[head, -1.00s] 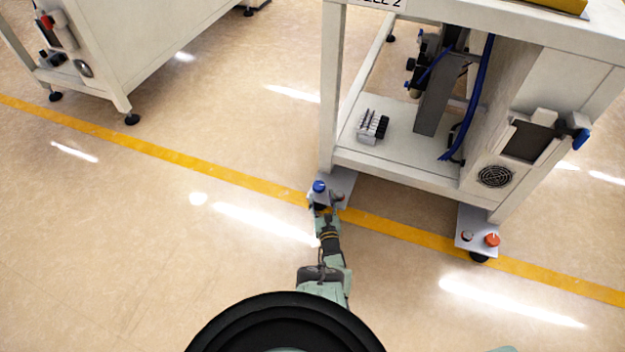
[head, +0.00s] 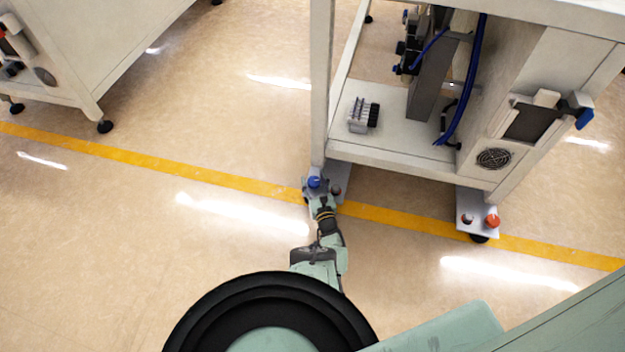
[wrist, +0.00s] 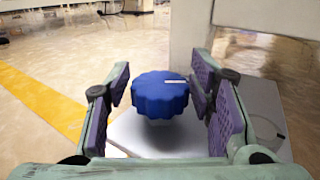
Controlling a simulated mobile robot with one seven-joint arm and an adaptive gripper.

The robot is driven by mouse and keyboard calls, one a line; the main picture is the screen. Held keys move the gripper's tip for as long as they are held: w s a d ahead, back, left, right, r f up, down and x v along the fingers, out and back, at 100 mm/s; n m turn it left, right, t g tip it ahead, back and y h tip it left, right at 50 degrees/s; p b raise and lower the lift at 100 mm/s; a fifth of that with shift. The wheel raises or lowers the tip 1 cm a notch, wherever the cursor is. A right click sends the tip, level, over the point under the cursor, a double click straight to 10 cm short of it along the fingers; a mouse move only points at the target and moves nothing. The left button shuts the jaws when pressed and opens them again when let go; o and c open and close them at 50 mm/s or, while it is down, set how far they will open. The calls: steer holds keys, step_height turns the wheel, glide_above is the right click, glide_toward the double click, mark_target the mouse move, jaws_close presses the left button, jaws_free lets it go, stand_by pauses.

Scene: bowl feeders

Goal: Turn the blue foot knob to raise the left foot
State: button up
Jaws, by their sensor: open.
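The blue foot knob (wrist: 160,95) is a scalloped disc with a white mark on its top. It stands above a light grey foot plate (wrist: 150,138) beside the machine's white leg (wrist: 190,40). In the head view the knob (head: 314,182) is at the left foot of the machine. My gripper (wrist: 160,90) is open, with one purple-padded finger on each side of the knob. The right finger looks very near the knob's edge; I cannot tell if it touches. A gap shows on the left. In the head view my gripper (head: 318,190) partly hides the foot plate.
An orange-red knob (head: 492,221) sits on the machine's right foot plate (head: 478,208). The machine's lower shelf (head: 400,150) and frame rise just behind the left foot. A yellow line (head: 230,184) crosses the floor. Open floor lies to the left.

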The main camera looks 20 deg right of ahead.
steer(key=c, duration=0.9)
steer(key=shift+h, duration=0.3)
